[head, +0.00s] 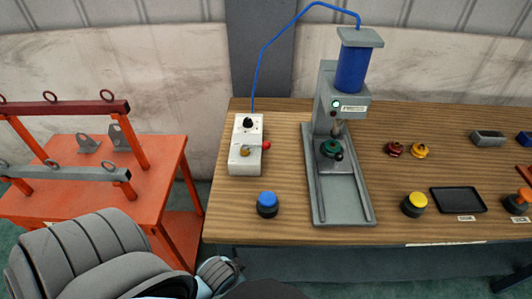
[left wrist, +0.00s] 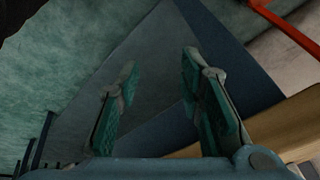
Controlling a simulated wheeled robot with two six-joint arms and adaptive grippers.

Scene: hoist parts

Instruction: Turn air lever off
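A pale grey air box (head: 246,160) stands on the left part of the wooden workbench. It has a black knob (head: 247,123) on top, a brass-coloured part low on its face, and a red-ended lever (head: 266,145) sticking out at its right side. A blue hose (head: 258,70) runs from the box up to the blue cylinder of a grey press (head: 351,68). My left gripper (left wrist: 160,70) is open and empty in the left wrist view, its two green-padded fingers well apart. It is not near the lever. My right gripper is in neither view.
A blue button (head: 267,203) stands in front of the air box. An orange table (head: 60,200) with metal bars and lugs is at the left. Red and yellow parts, a yellow button (head: 414,204) and a black tray (head: 458,200) are at the right.

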